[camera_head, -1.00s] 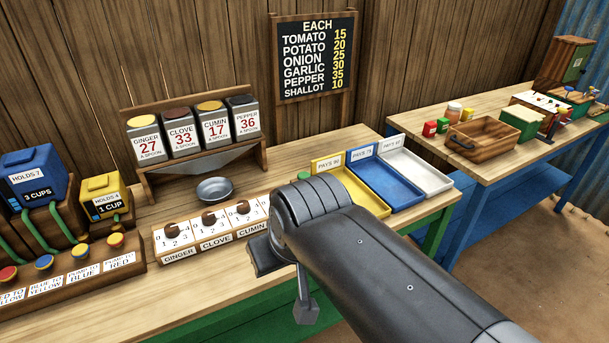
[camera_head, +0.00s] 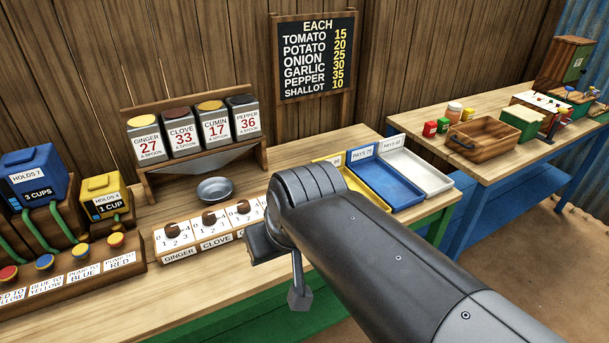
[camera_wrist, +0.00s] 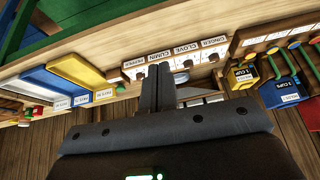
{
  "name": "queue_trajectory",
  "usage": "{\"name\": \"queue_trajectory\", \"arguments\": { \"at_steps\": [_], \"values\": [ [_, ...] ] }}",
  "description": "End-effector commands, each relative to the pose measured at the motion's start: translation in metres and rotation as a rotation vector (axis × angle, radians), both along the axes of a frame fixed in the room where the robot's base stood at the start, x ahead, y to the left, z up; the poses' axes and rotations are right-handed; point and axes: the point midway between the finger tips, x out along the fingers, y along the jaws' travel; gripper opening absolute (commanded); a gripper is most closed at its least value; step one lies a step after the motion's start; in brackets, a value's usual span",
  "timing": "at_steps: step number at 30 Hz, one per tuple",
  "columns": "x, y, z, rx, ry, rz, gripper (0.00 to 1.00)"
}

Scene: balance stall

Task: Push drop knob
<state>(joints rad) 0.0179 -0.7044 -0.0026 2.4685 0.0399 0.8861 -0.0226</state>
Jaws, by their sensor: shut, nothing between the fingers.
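In the wrist view, which looks upside down, a small green knob (camera_wrist: 120,88) shows on the bench between the yellow tray and the spice dial panel. I cannot read a "drop" label on it. My arm hides that spot in the head view. My gripper (camera_wrist: 158,72) is shut and empty, its two fingers together over the dial panel side of the picture. The dial panel (camera_head: 190,256) has wooden knobs over labels for ginger, clove and cumin; its right end is behind my arm. No contact with the green knob shows.
A metal bowl (camera_head: 215,190) sits below the spice rack (camera_head: 152,178). The pump panel (camera_head: 75,283) with coloured buttons is at the left. Bare bench top lies in front of the dial panel.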

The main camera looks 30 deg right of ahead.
Motion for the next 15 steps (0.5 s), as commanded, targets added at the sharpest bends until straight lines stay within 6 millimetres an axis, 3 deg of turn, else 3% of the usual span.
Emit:
{"name": "queue_trajectory", "arguments": {
  "at_steps": [8,15],
  "values": [
    [0.068,-0.007,0.017,0.114,-0.009,-0.049,0.0],
    [0.135,-0.026,0.025,0.212,-0.04,-0.112,0.0]
  ]
}}
